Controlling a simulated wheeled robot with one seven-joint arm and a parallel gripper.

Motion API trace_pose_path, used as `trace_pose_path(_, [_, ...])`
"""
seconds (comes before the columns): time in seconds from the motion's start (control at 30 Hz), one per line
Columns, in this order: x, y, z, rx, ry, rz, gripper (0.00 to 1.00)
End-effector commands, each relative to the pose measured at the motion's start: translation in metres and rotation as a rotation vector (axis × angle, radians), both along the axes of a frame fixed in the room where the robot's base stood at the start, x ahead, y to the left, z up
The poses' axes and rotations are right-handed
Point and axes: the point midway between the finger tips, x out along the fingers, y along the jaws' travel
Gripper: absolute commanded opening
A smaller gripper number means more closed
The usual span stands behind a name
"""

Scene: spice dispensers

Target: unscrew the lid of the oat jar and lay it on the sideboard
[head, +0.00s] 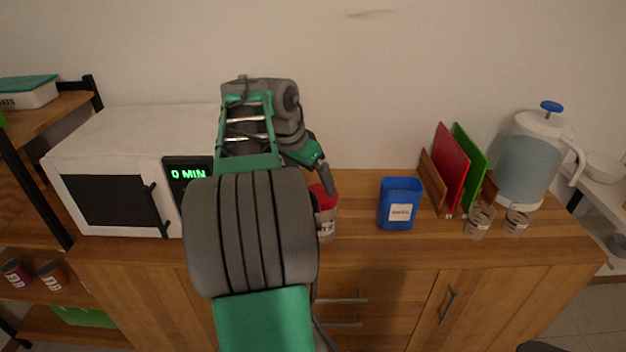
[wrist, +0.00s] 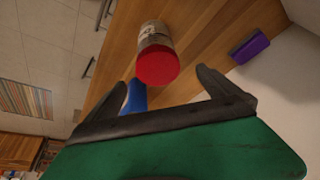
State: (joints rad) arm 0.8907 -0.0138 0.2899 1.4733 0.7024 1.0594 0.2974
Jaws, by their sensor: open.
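A jar with a red lid (head: 323,196) stands on the wooden sideboard (head: 375,264), partly hidden behind my arm in the head view. The wrist view shows its red lid (wrist: 157,67) on the jar, with the pale-labelled body (wrist: 153,33) beyond it; I cannot read the label. My gripper (head: 325,179) is beside and above the lid in the head view. In the wrist view my gripper (wrist: 168,80) is open and empty, its two dark fingers spread apart. The lid appears just ahead of the gap between them, apart from both fingers.
A white microwave (head: 110,165) stands left. A blue container (head: 400,204), red board (head: 451,160), green board (head: 470,155), small jars (head: 480,222) and a water dispenser (head: 530,155) stand right. The sideboard between jar and blue container is clear. A box marked "OATS" (head: 28,95) sits far left.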

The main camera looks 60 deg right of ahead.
Motion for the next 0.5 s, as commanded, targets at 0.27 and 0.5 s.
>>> trace_pose_path(0.27, [-0.011, -0.017, -0.032, 0.001, -0.001, -0.03, 1.0])
trace_pose_path(0.5, [-0.015, -0.031, -0.066, -0.001, -0.001, -0.027, 1.0])
